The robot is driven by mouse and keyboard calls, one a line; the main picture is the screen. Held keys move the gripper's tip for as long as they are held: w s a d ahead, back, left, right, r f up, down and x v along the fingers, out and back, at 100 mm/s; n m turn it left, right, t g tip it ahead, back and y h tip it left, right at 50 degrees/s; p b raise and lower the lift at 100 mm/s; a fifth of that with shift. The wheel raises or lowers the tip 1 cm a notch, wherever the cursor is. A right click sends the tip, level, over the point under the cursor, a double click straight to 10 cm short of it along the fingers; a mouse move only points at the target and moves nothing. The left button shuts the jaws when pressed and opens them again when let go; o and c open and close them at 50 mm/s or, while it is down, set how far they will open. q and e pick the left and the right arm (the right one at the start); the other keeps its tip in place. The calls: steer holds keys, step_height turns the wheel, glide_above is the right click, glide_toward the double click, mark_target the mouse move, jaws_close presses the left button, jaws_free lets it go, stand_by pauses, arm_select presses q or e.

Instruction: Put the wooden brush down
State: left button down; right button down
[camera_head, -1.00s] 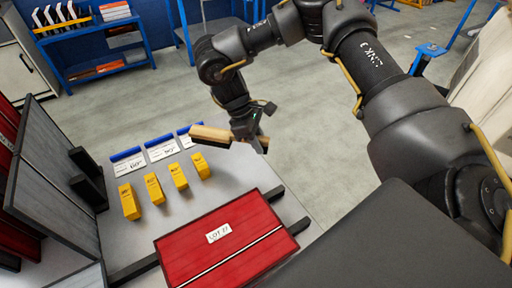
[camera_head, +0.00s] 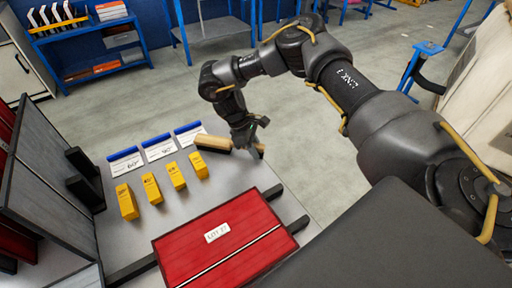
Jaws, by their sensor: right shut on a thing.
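The wooden brush (camera_head: 213,142) has a tan wooden back and a dark underside. My right gripper (camera_head: 246,147) is shut on it, near the far right edge of the grey table (camera_head: 225,180). The brush lies roughly level, low at the table surface; I cannot tell whether it touches the table. My left gripper is not in view.
A red panel (camera_head: 190,254) labelled LOT 27 lies on dark rails in front. Several yellow blocks (camera_head: 152,188) stand left of the brush, with blue-edged cards (camera_head: 158,149) behind them. Dark panels (camera_head: 50,190) lean at the left. Bare table shows between the brush and the red panel.

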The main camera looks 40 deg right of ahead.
steer(key=shift+f, duration=0.1)
steer(key=c, duration=1.5)
jaws_free()
steer(key=o, duration=0.3)
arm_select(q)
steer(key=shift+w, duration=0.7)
arm_select(e)
steer(key=shift+o, duration=0.2)
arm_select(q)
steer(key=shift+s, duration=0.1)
